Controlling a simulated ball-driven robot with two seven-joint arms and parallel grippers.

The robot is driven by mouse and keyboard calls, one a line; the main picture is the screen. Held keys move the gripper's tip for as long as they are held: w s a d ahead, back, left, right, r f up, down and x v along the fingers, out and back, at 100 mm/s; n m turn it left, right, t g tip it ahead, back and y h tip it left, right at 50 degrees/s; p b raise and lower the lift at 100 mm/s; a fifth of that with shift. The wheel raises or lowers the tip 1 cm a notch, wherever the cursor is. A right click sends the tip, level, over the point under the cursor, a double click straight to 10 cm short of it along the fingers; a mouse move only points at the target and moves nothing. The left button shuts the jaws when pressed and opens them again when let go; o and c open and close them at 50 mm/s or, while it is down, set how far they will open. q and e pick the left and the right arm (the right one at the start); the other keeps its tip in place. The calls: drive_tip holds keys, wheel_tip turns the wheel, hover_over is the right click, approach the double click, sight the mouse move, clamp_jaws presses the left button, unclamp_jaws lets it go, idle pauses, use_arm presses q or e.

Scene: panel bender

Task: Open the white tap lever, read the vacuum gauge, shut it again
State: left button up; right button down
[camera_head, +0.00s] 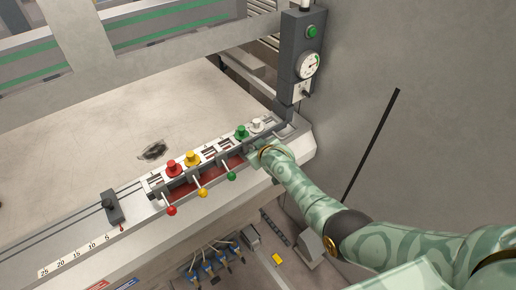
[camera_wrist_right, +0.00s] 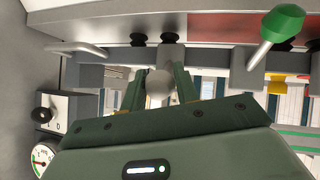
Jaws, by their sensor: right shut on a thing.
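The white tap lever ends in a pale ball (camera_wrist_right: 160,86), seen between the fingers of my right gripper (camera_wrist_right: 166,80) in the right wrist view. The gripper is shut on that ball. In the head view my right gripper (camera_head: 258,153) reaches the right end of the lever row and hides the ball. A white knob (camera_head: 257,125) stands behind it on the rail. The round vacuum gauge (camera_head: 309,65) has a white face with a green sector and sits on the grey post. It also shows, cut off, in the wrist view (camera_wrist_right: 42,156). Its reading is too small to tell.
Green (camera_head: 231,176), yellow (camera_head: 203,193) and red (camera_head: 171,211) ball levers stand left of my right gripper. Matching knobs line the rail behind them. The grey post (camera_head: 298,90) rises behind the gripper. The pale table (camera_head: 100,140) is mostly clear.

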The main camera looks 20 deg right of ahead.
drive_tip(key=c, duration=1.1)
unclamp_jaws()
drive_tip(key=shift+r, duration=0.1)
drive_tip(key=shift+s+r+p, duration=0.2)
drive_tip(key=shift+p, duration=0.1)
drive_tip(key=a+p+v, duration=0.1)
drive_tip(key=p+v, duration=0.4)
drive_tip(key=v, duration=1)
drive_tip(key=shift+s+d, duration=0.25)
drive_tip(key=shift+d, duration=0.25)
drive_tip(key=shift+r, duration=0.1)
